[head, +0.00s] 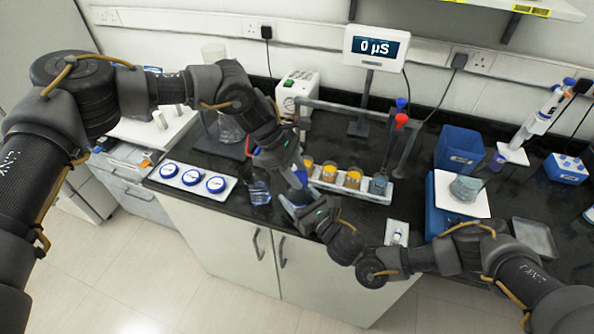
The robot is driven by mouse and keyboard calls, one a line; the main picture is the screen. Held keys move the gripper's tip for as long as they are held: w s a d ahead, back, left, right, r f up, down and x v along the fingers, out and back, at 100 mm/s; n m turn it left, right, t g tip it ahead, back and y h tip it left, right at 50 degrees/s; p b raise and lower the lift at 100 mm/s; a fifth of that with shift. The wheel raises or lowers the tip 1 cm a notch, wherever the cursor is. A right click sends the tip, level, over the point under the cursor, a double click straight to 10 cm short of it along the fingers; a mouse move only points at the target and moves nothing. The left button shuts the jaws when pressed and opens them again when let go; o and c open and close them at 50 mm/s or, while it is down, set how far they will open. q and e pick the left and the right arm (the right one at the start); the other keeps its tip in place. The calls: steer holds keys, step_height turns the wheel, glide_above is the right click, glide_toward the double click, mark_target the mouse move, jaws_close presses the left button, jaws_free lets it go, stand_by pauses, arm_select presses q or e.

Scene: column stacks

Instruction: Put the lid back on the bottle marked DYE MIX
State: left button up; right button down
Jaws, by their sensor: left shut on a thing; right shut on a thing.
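My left gripper (297,173) reaches down at the middle of the counter and is shut on a small blue thing (301,178), mostly hidden; I cannot tell whether it is a lid. My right gripper (290,203) comes in from the right just below it, near the counter's front edge. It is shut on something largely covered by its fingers. A clear bottle (257,189) with dark blue content stands just left of the grippers. I cannot read DYE MIX on anything. Several round blue-and-white lids (192,177) lie on a white tray at the left.
A blue balance (435,215) holds a beaker (466,188) at the right. A blue bin (457,150) and meter display (374,47) stand farther back.

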arm_select(q)
steer(key=m+g+y, duration=0.1)
steer(key=m, duration=0.2)
steer(key=m+g+y, duration=0.1)
steer(key=m+g, duration=0.1)
steer(key=m, duration=0.2)
steer(key=shift+w+d+f, duration=0.15)
steer(key=shift+w+d, duration=0.05)
steer(key=m+g+y, duration=0.1)
steer(key=m, duration=0.2)
steer(key=shift+d, duration=0.15)
steer(key=shift+m+y, duration=0.5)
steer(key=shift+m, duration=0.2)
steer(key=o, duration=0.9)
steer(key=shift+o, duration=0.2)
steer(key=shift+r, duration=2.4)
